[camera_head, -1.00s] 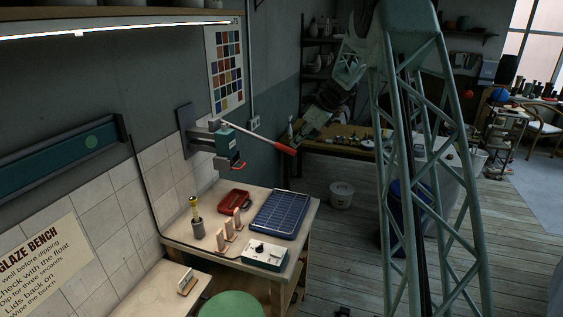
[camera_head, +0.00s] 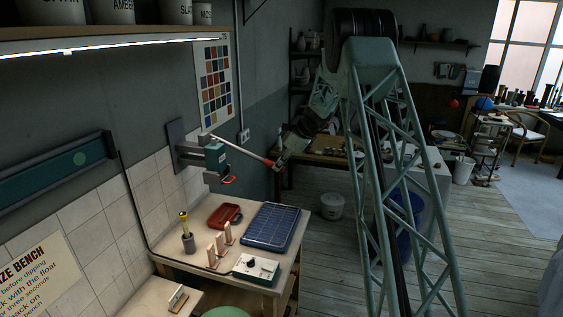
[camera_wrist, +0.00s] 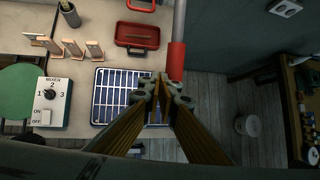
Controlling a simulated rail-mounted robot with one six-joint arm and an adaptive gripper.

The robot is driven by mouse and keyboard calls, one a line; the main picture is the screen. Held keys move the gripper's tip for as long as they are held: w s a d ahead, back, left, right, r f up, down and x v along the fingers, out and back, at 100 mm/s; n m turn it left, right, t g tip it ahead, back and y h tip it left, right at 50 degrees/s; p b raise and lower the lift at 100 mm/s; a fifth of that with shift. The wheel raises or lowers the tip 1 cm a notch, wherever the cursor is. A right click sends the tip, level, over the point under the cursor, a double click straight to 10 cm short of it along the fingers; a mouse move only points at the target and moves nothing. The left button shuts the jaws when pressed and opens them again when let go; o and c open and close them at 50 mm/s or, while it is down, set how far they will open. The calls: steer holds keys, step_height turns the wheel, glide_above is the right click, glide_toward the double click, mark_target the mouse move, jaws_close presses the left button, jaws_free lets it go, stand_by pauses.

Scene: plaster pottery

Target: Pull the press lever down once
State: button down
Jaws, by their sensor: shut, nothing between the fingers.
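The press (camera_head: 213,158) is mounted on the wall above the bench. Its lever (camera_head: 241,150) is a pale rod that slopes down to the right and ends in a red grip (camera_head: 269,162). In the wrist view the red grip (camera_wrist: 176,60) hangs at the top middle, just above and right of my fingertips. My gripper (camera_wrist: 160,84) is shut and empty, its tips close together beside the lower end of the grip. In the head view my gripper (camera_head: 280,163) is at the end of the lever. I cannot tell whether it touches the grip.
Below, the bench holds a blue gridded tray (camera_head: 272,227), a red tray (camera_head: 224,216), a mixer control box (camera_head: 256,267), wooden pieces (camera_head: 220,245) and a grey cup (camera_head: 189,243). A white bucket (camera_head: 332,206) stands on the floor. The floor (camera_head: 325,270) right of the bench is mostly clear.

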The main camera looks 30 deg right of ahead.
steer(key=p+x, duration=0.1)
steer(key=x, duration=0.5)
steer(key=shift+w, duration=0.5)
steer(key=shift+r, duration=0.2)
steer(key=shift+w, duration=0.1)
steer(key=x, duration=0.2)
steer(key=s+b+x, duration=0.1)
steer(key=x, duration=0.1)
steer(key=shift+w+a+f, duration=0.2)
steer(key=shift+a+f, duration=0.05)
steer(key=shift+f, duration=0.1)
steer(key=shift+d+r, duration=0.1)
steer(key=s+f+v, duration=0.1)
steer(key=v, duration=1.2)
steer(key=shift+s+a+b, duration=0.2)
steer(key=shift+s+b, duration=0.15)
steer(key=shift+b, duration=0.05)
